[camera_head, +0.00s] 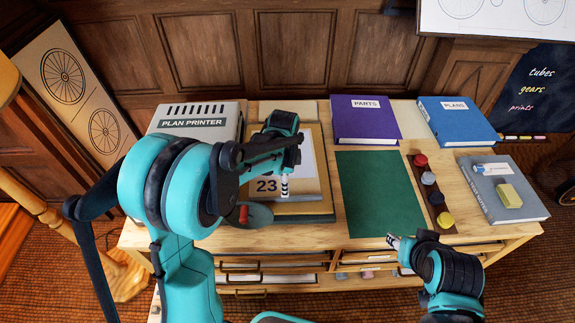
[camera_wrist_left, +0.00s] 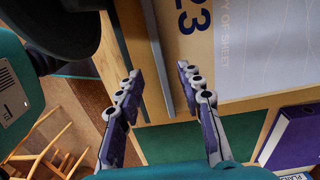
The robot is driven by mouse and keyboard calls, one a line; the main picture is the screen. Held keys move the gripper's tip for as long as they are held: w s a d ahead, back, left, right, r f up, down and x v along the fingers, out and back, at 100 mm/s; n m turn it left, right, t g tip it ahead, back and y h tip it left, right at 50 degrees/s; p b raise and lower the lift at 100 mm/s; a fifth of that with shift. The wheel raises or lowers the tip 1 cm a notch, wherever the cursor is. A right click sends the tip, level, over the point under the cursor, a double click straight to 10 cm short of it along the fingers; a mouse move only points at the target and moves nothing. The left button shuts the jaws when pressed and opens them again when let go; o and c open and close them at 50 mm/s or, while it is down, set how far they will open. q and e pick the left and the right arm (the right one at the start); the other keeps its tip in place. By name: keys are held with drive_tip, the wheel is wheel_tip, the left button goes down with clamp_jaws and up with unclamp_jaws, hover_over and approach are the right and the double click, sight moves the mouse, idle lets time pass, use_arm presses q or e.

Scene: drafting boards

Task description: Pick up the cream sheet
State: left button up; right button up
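The cream sheet (camera_head: 267,186), marked "23", lies on a tan drafting board (camera_head: 317,140) in the middle of the bench, partly covered by my left arm. In the left wrist view the cream surface with "23" (camera_wrist_left: 195,40) lies beside a paler printed panel (camera_wrist_left: 250,45). I cannot tell whether that panel is a separate sheet. My left gripper (camera_head: 286,186) is over the board's lower part, near a grey bar (camera_head: 298,198). Its fingers (camera_wrist_left: 162,98) are apart with nothing gripped between them. My right gripper (camera_head: 393,241) is at the bench's front edge, away from the board; its opening is unclear.
A plan printer (camera_head: 198,123) stands left of the board. A dark green mat (camera_head: 380,195) lies right of it, then a tray (camera_head: 436,206) of round pots. A purple PARTS book (camera_head: 365,120), blue PLANS book (camera_head: 458,122) and grey book (camera_head: 490,207) take up more bench space.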

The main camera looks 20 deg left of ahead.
use_arm(q)
drive_tip(key=f+b, duration=0.3)
drive_tip(key=f, duration=0.3)
drive_tip(key=shift+d+f, duration=0.2)
clamp_jaws()
